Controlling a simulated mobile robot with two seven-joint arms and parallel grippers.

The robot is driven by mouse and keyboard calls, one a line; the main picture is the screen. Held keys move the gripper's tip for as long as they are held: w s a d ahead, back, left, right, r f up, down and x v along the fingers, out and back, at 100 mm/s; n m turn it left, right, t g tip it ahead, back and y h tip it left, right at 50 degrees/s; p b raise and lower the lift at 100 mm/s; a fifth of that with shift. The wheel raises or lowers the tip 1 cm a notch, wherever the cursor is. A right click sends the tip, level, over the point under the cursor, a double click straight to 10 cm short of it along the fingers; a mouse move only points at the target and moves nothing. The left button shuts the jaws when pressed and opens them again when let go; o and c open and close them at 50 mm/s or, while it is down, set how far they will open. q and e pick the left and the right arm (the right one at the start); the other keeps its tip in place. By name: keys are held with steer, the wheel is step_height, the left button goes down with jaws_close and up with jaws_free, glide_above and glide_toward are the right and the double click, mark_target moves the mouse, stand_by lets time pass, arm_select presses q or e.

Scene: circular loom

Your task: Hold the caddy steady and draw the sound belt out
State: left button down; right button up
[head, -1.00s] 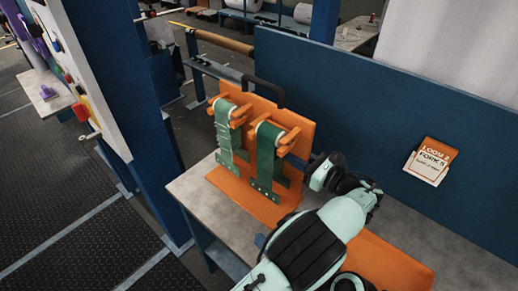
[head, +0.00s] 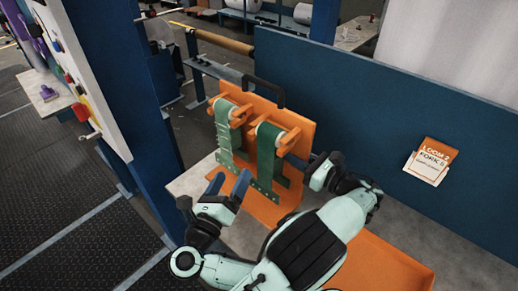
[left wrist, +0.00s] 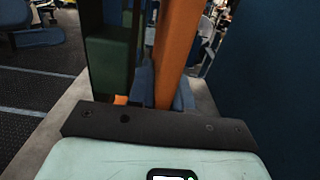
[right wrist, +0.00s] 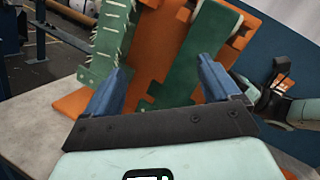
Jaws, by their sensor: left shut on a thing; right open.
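The orange caddy (head: 308,133) has an upright back panel, a base plate and a black handle. Two green belts hang from its orange pegs. The left belt (head: 224,130) has white ragged marks along it; the right belt (head: 268,150) looks smooth and plain, also in the right wrist view (right wrist: 212,40). My left gripper (head: 298,163) is shut on the caddy's panel at its right side; the panel stands between its fingers in the left wrist view (left wrist: 178,50). My right gripper (head: 229,180) is open and empty, in front of the belts' lower ends and apart from them.
The caddy stands on a grey bench (head: 190,182). A blue partition (head: 400,110) rises behind it, with a card reading LOOM 2 FORK (head: 431,160). A blue post (head: 105,90) stands at the left. An orange surface (head: 375,262) lies at the front right.

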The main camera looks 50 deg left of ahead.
mark_target(265, 168)
steer(key=w+m+h, duration=0.2)
steer(key=w+m, duration=0.1)
steer(key=w, duration=0.1)
steer(key=w+f+m+h, duration=0.1)
steer(key=w+m+h, duration=0.1)
steer(key=w+m, duration=0.2)
steer(key=w+d+m+h, duration=0.1)
steer(key=w+m+h, duration=0.1)
steer(key=w+m, duration=0.1)
steer(key=shift+w+f+m+h, duration=0.4)
steer(key=shift+w, duration=0.4)
steer(key=shift+s, duration=0.1)
jaws_close()
